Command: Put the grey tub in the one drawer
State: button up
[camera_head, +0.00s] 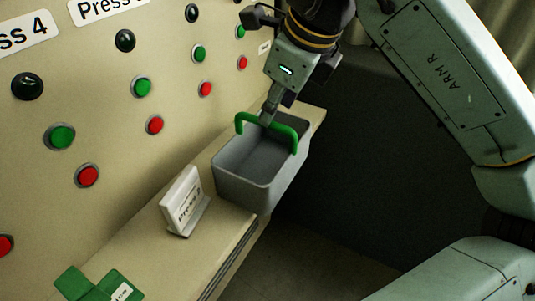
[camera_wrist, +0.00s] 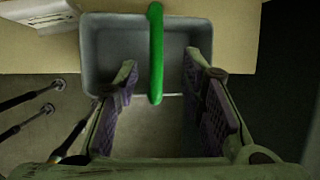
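The grey tub (camera_head: 238,184), an open box with a green handle (camera_head: 290,135), sits on the beige ledge (camera_head: 226,232) in the head view, close to its front edge. In the wrist view the tub (camera_wrist: 105,49) lies beyond my fingers, and its inside looks empty. My gripper (camera_wrist: 158,75) is open, with its two padded fingers apart and the green handle (camera_wrist: 156,55) between them. In the head view my gripper (camera_head: 268,113) is at the handle; whether it touches cannot be told. No open drawer is clearly visible; a dark seam (camera_head: 232,262) runs along the ledge's front.
A green object with a label (camera_head: 97,286) lies at the near end. A panel with red, green and black buttons (camera_head: 120,110) rises behind the ledge. The floor (camera_head: 320,255) in front looks clear.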

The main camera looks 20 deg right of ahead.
jog(key=shift+p+x, duration=1)
jog(key=shift+x, duration=2.05)
jog(key=shift+s+a+f, duration=0.1)
jog(key=shift+s, duration=0.1)
jog(key=shift+c, duration=0.2)
grip_shut()
